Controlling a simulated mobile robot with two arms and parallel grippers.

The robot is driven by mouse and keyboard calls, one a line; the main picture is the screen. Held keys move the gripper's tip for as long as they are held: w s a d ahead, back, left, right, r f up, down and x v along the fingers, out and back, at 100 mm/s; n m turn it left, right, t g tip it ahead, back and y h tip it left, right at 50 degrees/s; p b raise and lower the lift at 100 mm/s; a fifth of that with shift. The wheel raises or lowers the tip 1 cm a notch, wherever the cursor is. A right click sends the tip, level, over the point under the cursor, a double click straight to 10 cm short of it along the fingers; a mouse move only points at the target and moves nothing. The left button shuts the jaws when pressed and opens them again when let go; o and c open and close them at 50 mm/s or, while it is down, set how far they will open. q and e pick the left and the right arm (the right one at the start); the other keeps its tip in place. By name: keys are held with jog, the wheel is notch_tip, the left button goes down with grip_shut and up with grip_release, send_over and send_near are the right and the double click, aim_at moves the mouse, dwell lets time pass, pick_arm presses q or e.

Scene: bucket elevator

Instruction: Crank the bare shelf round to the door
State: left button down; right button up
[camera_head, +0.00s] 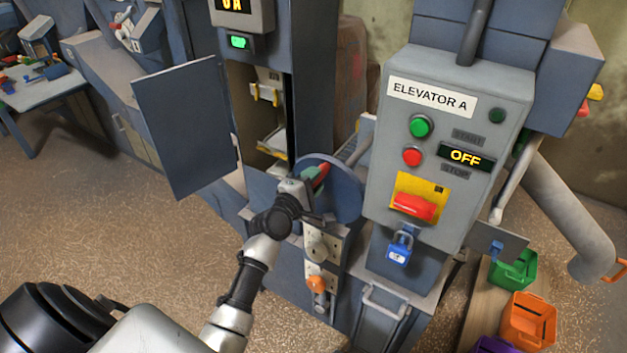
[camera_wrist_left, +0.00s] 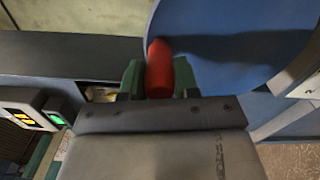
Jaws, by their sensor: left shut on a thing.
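My left gripper (camera_head: 311,184) is shut on the red crank handle (camera_head: 321,174) of the blue wheel (camera_head: 346,192). In the left wrist view the handle (camera_wrist_left: 159,68) stands between the green fingers, in front of the blue wheel (camera_wrist_left: 225,40). The elevator door (camera_head: 185,125) is swung open to the left. In the doorway a shelf with yellow ends (camera_head: 264,93) sits high, and another yellow-edged shelf (camera_head: 272,148) sits lower. The lower one looks bare, but I cannot see all of it. My right gripper is not in view.
The Elevator A control box (camera_head: 450,130) stands right of the wheel, its display (camera_head: 465,157) reading OFF. A blue padlock (camera_head: 399,250) hangs below its red switch (camera_head: 414,206). Green (camera_head: 514,270) and orange (camera_head: 528,318) bins stand at lower right. Floor at left is clear.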

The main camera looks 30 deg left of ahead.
pick_arm(q)
jog(key=c, duration=1.1)
grip_release()
jog(key=shift+a+r, duration=0.1)
jog(key=shift+r, duration=0.1)
jog(key=shift+o, duration=1.4)
jog(key=shift+f, duration=0.15)
jog(key=shift+s+f, duration=0.1)
jog(key=shift+s, duration=0.4)
jog(key=s+b, duration=0.2)
jog(key=s, duration=0.7)
jog(key=shift+s+a, duration=0.15)
jog(key=shift+s, duration=0.2)
